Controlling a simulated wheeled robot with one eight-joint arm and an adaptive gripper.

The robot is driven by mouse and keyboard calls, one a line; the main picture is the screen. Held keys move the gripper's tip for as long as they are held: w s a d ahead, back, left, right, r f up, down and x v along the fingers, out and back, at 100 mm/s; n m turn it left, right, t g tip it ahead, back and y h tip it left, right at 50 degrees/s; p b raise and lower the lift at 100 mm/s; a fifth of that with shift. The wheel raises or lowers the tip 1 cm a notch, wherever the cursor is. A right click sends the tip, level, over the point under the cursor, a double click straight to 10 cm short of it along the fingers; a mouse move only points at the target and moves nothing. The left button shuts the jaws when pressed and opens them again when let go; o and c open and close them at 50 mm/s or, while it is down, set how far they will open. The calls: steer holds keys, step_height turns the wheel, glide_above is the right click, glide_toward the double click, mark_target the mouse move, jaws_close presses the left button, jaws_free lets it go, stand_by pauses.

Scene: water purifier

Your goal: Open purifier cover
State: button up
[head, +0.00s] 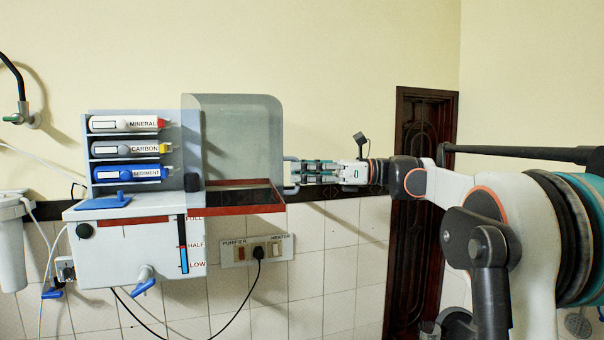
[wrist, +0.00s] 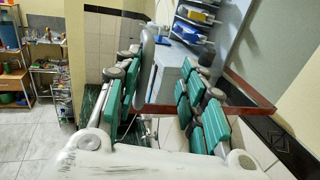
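The purifier (head: 137,250) is mounted on the wall at the left of the head view. Its cover (head: 240,130) is a translucent grey panel with a dark red lower edge, and stands out to the right of the filters, which show uncovered. My gripper (head: 296,173) is at the cover's right edge. In the wrist view, its green-padded fingers (wrist: 165,100) are spread apart. A grey upright edge (wrist: 146,65), which looks like part of the cover, lies between them, closer to the left finger. I cannot tell whether a finger touches it.
Filters marked mineral (head: 127,124), carbon (head: 130,149) and sediment (head: 128,173) lie stacked in the purifier. A switch panel (head: 257,250) with a black cable is on the tiles below. A dark wooden door (head: 412,240) is behind my arm. Shelves (wrist: 45,75) stand far left in the wrist view.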

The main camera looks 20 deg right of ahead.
steer(key=shift+s+f, duration=0.1)
steer(key=shift+f, duration=0.1)
stand_by(0.5)
steer(key=shift+d, duration=0.15)
steer(key=v, duration=1.1)
steer(key=shift+s+d, duration=0.25)
steer(key=shift+d, duration=0.05)
